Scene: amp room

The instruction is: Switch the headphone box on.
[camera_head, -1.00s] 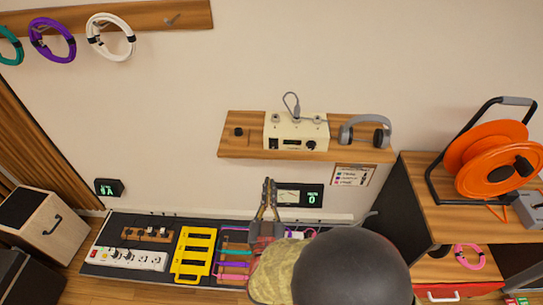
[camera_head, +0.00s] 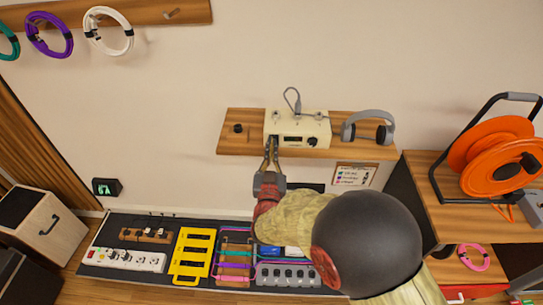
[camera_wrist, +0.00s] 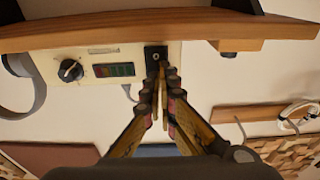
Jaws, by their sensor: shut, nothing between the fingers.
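The headphone box (camera_head: 297,130) is a cream box on the wooden wall shelf, with a dark display and a black knob on its front. A black switch plate (camera_wrist: 156,52) is on the same front, at the left end in the head view; the wrist view shows the box upside down. My gripper (camera_head: 271,150) is shut and empty, its fingertips just in front of this plate. In the wrist view my fingertips (camera_wrist: 162,68) overlap the plate's edge; I cannot tell whether they touch. The display (camera_wrist: 114,70) shows faint coloured marks. The switch's position is unclear.
The shelf (camera_head: 229,147) also bears grey headphones (camera_head: 368,128) at right and a small black knob (camera_head: 238,128) at left. A grey cable loop (camera_head: 292,100) rises from the box top. An orange reel (camera_head: 492,155) stands right.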

